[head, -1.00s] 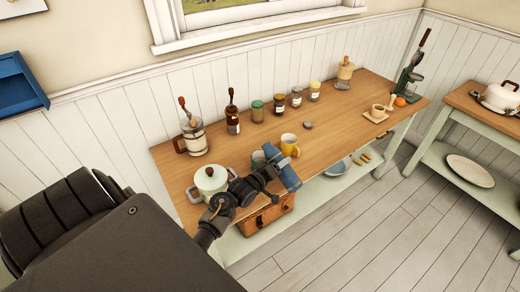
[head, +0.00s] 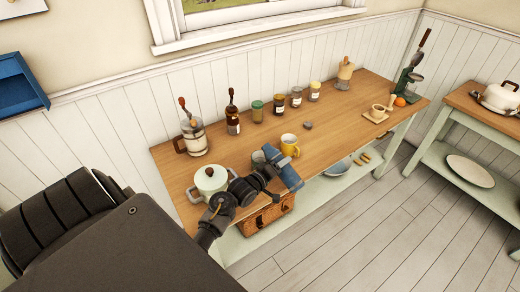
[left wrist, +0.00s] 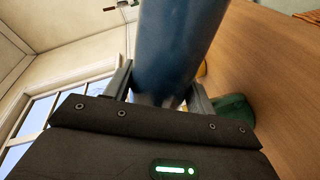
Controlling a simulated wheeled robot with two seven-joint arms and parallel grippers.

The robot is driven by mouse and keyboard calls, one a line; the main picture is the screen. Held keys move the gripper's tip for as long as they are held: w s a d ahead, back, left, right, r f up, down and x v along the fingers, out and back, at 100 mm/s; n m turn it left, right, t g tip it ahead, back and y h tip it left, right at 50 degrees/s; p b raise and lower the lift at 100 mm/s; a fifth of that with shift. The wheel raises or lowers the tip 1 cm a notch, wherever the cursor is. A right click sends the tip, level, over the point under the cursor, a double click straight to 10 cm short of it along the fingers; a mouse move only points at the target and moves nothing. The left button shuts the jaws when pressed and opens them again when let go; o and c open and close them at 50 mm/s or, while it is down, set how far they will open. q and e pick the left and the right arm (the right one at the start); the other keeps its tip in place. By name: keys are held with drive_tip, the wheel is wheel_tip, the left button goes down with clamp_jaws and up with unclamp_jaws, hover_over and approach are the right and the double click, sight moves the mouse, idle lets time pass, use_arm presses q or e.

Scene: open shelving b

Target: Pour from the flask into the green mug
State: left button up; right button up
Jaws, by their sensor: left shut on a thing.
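My left gripper (head: 272,173) is shut on the blue flask (head: 288,174) above the front edge of the wooden table. The flask is tilted in the head view. In the left wrist view the flask (left wrist: 175,45) sits between the two fingers (left wrist: 160,92). The green mug (head: 258,158) stands on the table just behind the gripper, partly hidden by it. The green mug (left wrist: 234,110) also shows in the left wrist view, beside the right-hand finger. Whether anything leaves the flask cannot be seen. My right gripper is not in view.
A yellow mug (head: 290,148) stands close behind the flask. A pale green lidded pot (head: 211,182) is left of the gripper. Several jars, such as the green-lidded one (head: 257,112), line the back.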

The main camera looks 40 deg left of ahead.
use_arm(q)
drive_tip(key=shift+d+f+n+b, duration=0.15)
drive_tip(key=shift+f+n+b, duration=0.15)
drive_tip(key=shift+n, duration=0.4)
idle(0.6)
drive_tip(key=shift+a+n+h+p, duration=0.45)
drive_tip(key=shift+n+p, duration=0.25)
drive_tip(key=shift+p, duration=0.3)
idle(1.5)
drive_tip(key=shift+r+n+p, duration=0.2)
drive_tip(key=shift+n+p, duration=0.1)
drive_tip(key=shift+p, duration=0.25)
idle(0.7)
